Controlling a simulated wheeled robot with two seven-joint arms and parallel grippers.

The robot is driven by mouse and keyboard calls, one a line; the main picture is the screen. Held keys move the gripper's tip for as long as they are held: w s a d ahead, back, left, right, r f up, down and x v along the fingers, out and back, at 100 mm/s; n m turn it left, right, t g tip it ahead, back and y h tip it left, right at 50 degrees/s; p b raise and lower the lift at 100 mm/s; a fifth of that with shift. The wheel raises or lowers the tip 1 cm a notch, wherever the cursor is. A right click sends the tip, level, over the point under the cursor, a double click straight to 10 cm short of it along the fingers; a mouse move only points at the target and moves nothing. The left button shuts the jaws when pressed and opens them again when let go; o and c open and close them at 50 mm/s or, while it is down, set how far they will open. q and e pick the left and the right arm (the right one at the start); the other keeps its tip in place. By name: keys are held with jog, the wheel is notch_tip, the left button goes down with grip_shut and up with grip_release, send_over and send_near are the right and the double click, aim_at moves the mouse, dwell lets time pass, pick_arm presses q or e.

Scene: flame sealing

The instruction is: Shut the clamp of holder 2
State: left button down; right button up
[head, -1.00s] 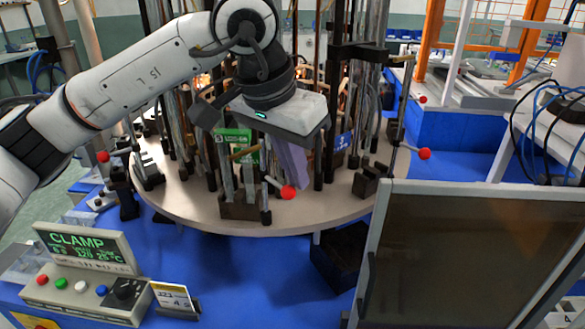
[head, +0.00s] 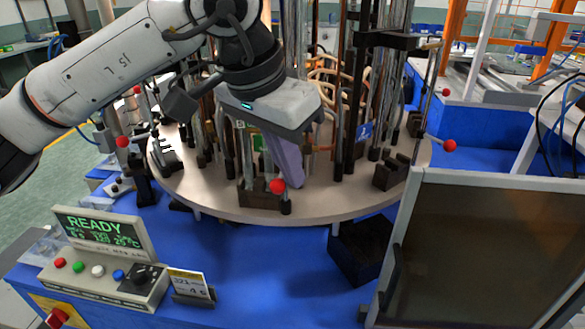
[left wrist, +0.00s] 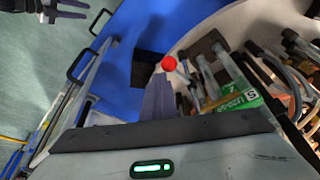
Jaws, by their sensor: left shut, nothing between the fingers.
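Holder 2 (head: 259,194) stands at the near rim of the round turntable, with a dark base and upright glass tubes. Its green label (left wrist: 237,98) shows in the left wrist view and is partly hidden behind my gripper in the head view. The red ball (head: 277,186) of its clamp lever sits low at the holder's front, close above a short dark post; it also shows in the left wrist view (left wrist: 169,63). My left gripper (head: 295,183) is shut and empty, fingers pointing down just right of the ball. Whether they touch it, I cannot tell.
The turntable (head: 330,208) carries several more holders, with red-ball levers jutting out left (head: 122,141) and right (head: 450,146). A control box (head: 105,275) reads READY. A dark framed panel (head: 490,250) stands front right. Another gripper (left wrist: 62,12) shows small in the left wrist view.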

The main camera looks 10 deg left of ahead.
pick_arm(q)
jog(key=shift+a, duration=0.35)
dwell(0.4)
jog(key=d+r, duration=0.1)
jog(key=d, duration=0.4)
jog(key=a+r, duration=0.4)
jog(key=r, duration=0.5)
jog(key=shift+r+p, duration=0.15)
jog(key=shift+p, duration=0.15)
jog(key=shift+s, duration=0.1)
